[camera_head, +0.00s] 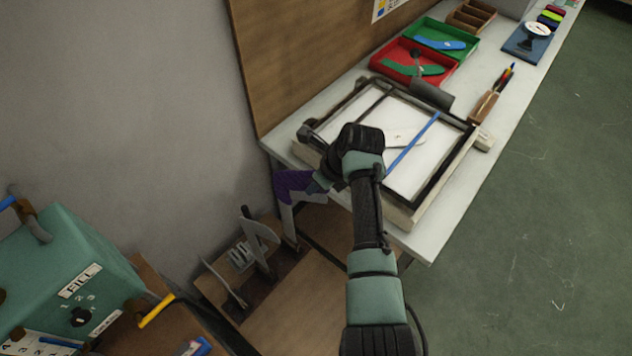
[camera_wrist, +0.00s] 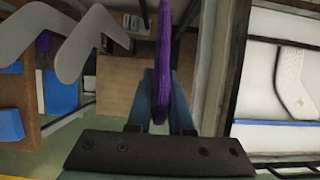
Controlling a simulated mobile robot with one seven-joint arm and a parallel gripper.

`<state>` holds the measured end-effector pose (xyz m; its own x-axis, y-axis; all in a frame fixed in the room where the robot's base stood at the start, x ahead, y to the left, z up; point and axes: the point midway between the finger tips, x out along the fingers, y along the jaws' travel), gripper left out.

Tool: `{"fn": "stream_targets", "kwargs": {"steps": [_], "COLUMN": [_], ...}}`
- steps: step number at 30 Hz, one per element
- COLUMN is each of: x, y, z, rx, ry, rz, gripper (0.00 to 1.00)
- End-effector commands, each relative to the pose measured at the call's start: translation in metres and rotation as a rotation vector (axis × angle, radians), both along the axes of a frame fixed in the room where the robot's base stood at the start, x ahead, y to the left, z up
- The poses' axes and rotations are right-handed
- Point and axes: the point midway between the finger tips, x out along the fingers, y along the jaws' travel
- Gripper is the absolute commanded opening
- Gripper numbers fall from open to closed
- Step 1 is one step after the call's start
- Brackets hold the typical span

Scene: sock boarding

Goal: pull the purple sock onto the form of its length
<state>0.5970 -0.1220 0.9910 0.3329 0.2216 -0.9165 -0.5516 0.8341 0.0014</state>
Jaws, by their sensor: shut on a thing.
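My gripper (camera_head: 320,183) is shut on the purple sock (camera_head: 292,184) beside the left edge of the table. In the wrist view the sock (camera_wrist: 163,65) hangs edge-on as a narrow strip between my two fingers (camera_wrist: 160,108). Several pale grey foot-shaped forms stand on a low wooden stand: one form (camera_head: 288,218) is just below the sock, another (camera_head: 262,230) is left of it, and a low one (camera_head: 225,286) is farther left. I cannot tell whether the sock touches the nearest form. Two forms (camera_wrist: 87,45) (camera_wrist: 28,34) show at the left of the wrist view.
A framed press (camera_head: 455,178) with a white bed lies on the white table (camera_head: 425,243), close to my wrist. Red (camera_head: 440,83) and green (camera_head: 465,53) trays stand behind it. A teal machine (camera_head: 75,270) is at the lower left. The floor at right is clear.

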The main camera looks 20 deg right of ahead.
Motion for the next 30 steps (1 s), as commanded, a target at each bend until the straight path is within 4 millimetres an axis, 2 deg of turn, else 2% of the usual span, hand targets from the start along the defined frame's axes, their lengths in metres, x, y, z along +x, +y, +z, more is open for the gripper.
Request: {"fn": "stream_targets", "kwargs": {"steps": [30], "x": [0.0], "y": [0.0], "z": [-0.027], "rx": [0.0], "ry": [0.0], "rz": [0.001], "gripper": [0.0]}}
